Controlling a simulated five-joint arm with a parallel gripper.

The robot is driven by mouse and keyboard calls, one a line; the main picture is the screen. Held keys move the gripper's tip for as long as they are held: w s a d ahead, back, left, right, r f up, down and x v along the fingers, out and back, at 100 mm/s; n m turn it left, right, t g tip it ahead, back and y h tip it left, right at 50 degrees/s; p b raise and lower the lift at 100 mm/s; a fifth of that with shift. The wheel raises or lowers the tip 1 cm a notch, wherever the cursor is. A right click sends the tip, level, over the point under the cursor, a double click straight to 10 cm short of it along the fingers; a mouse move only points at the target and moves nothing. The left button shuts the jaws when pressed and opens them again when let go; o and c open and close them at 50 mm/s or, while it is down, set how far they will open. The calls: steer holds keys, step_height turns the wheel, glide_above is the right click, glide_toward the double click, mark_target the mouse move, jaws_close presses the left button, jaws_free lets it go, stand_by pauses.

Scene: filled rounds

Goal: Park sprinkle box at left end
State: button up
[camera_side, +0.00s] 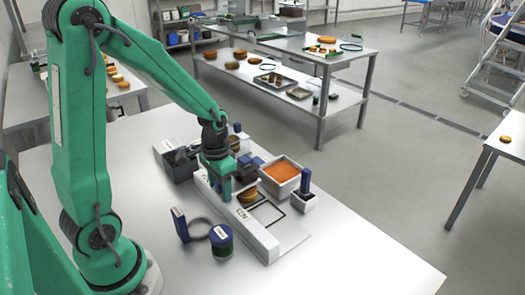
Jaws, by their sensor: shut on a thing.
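A white open box filled with orange grains (281,174), which looks like the sprinkle box, stands right of my gripper on the work board. My gripper (223,190) is low over the board, beside the white labelled rail (262,240). It is shut on a small dark thing, which is mostly hidden by the fingers, so I cannot tell what it is.
A filled round (249,196) lies right of my gripper. A white cup with a blue handle (303,197) stands by the orange-filled box. A dark green jar (221,240) and a ring (199,228) are in front of the rail. The table's right front (360,255) is clear.

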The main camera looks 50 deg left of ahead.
mark_target(261, 236)
steer(key=shift+d, duration=0.1)
steer(key=shift+d, duration=8.7)
steer(key=o, duration=0.9)
steer(key=shift+r, duration=0.1)
step_height(261, 236, up, 7)
steer(key=shift+f, duration=0.1)
